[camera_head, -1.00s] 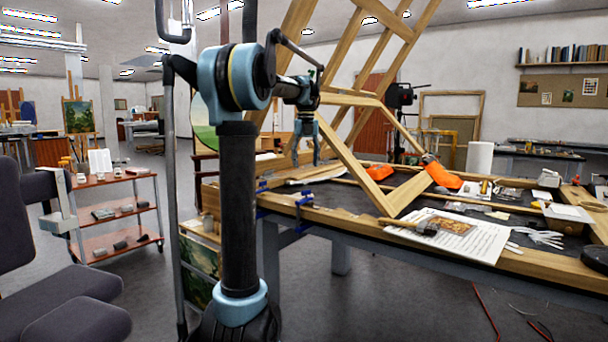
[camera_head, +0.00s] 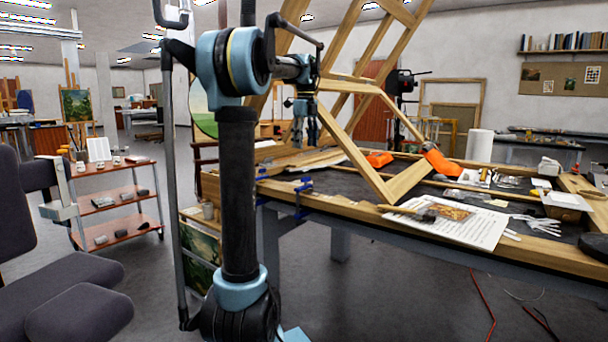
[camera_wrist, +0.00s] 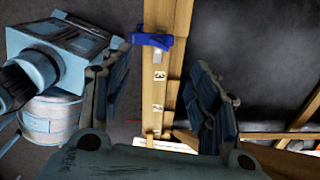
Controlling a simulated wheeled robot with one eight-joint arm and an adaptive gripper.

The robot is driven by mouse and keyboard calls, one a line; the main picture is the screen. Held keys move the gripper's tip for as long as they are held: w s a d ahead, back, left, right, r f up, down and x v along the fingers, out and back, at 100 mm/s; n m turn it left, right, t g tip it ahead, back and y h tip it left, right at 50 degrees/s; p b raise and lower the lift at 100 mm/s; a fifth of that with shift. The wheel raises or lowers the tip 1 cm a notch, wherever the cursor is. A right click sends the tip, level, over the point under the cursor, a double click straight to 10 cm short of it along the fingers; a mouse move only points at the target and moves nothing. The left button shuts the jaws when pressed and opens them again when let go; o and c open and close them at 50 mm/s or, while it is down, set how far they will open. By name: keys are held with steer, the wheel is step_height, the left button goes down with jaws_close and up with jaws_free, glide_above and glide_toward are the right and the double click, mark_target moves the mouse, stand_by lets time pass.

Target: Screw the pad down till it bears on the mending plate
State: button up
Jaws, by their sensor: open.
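My gripper (camera_head: 304,138) hangs open and empty above the near left part of the wooden frame on the table. In the wrist view its two fingers (camera_wrist: 157,115) stand wide apart over a wooden bar (camera_wrist: 160,90) with the numbers 3 and 2 on it. A blue clamp (camera_wrist: 150,40) grips this bar beyond the fingers, apart from them, with a small grey piece below it. In the head view a blue clamp (camera_head: 303,186) sits on the frame's near edge, with another blue clamp (camera_head: 262,171) to its left. I cannot make out the pad or the mending plate for certain.
A tilted wooden lattice (camera_head: 350,150) rises beside my gripper. Two orange pieces (camera_head: 440,164) lie at its feet. A brush, a printed sheet (camera_head: 470,222) and white gloves (camera_head: 540,226) lie to the right.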

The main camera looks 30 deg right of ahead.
mark_target(306, 181)
step_height(306, 181, up, 4)
steer(key=n, duration=3.3)
steer(key=f, duration=1.7)
steer(key=shift+s, duration=0.2)
steer(key=c, duration=1.1)
